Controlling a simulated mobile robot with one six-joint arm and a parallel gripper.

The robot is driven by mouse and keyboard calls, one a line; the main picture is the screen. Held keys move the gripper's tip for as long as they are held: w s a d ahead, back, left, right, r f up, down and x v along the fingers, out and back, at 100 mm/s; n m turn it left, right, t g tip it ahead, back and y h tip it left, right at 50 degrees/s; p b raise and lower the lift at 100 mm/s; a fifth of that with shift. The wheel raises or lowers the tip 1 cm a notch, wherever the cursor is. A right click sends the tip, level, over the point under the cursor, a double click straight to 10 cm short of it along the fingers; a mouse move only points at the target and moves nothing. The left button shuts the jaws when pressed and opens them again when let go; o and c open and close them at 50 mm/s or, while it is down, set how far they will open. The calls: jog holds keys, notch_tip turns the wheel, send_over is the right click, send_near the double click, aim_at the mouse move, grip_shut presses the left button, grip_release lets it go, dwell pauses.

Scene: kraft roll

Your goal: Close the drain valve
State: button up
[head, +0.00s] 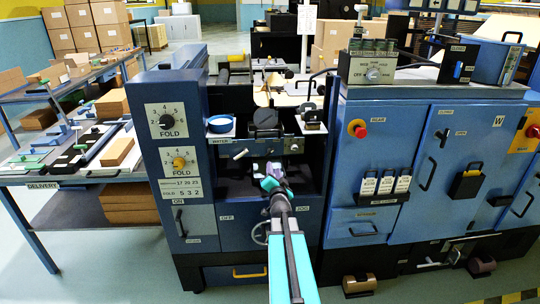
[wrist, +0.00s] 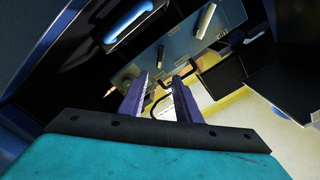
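My gripper (head: 272,180) reaches into the dark recess in the middle of the blue machine. In the wrist view its two purple fingers (wrist: 160,88) are spread apart with nothing held between them. No label reading "drain" can be made out, so I cannot tell for sure which part is the drain valve. A small silver lever (head: 241,154) sits under a "WATER" label, above and left of the gripper. A pale lever (wrist: 207,45) on a blue-grey panel shows in the wrist view, beyond the fingers and apart from them. A handwheel (head: 261,233) is partly hidden behind my arm.
The left column carries two fold dials (head: 167,121). The right cabinet (head: 424,160) has black handles and several white tags. A cluttered delivery table (head: 60,180) stands left. Floor in front is open.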

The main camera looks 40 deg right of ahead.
aim_at(271, 153)
jog(key=shift+p+x, duration=1.05)
jog(key=shift+x, duration=5.75)
grip_shut()
